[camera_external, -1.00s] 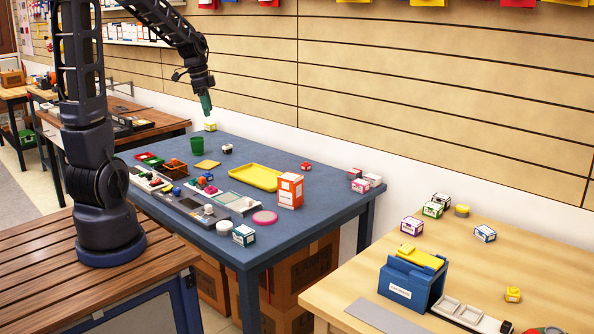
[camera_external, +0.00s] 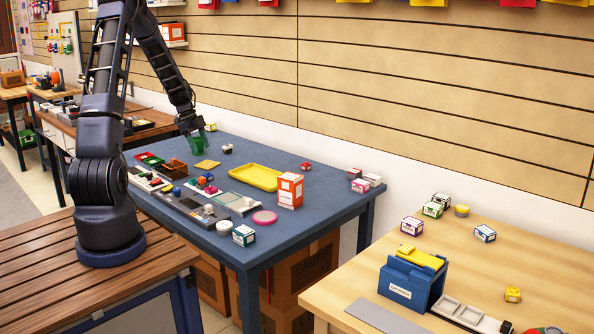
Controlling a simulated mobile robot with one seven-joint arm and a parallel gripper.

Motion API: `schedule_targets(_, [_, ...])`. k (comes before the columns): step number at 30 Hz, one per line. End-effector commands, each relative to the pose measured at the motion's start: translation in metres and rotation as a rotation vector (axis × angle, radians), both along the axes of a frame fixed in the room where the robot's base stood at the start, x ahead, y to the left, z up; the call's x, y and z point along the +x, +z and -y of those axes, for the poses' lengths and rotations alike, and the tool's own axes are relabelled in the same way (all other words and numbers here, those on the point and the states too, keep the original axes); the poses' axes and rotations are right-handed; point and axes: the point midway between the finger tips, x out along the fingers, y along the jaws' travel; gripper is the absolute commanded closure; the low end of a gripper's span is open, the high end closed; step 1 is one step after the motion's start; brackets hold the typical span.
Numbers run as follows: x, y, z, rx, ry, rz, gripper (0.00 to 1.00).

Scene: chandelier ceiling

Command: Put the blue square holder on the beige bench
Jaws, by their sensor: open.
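My gripper (camera_external: 196,131) is open, pointing down over the green cup (camera_external: 198,146) at the back left of the blue table (camera_external: 330,205). The fingertips overlap the cup in the picture; I cannot tell whether they touch it. A blue, box-like holder with a white label (camera_external: 400,290) and a yellow piece on top stands on the beige bench (camera_external: 480,262) at the lower right, far from my gripper. A small blue piece (camera_external: 177,191) lies among the trays on the blue table. I cannot tell which of these is the blue square holder.
A yellow tray (camera_external: 256,178), an orange-white box (camera_external: 290,190) and a pink disc (camera_external: 265,218) sit on the blue table. Several small boxes stand at the beige bench's far left. The bench is clear at its back right. A slatted wall (camera_external: 420,100) runs behind.

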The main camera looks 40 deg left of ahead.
Motion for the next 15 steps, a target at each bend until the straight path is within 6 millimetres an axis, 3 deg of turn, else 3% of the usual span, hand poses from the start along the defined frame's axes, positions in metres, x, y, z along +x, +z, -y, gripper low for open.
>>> schedule_targets(7, [0.002,-0.017,0.001,-0.006,-0.01,0.005,0.4])
schedule_targets(15, [0.005,-0.051,0.015,-0.006,-0.01,0.004,0.4])
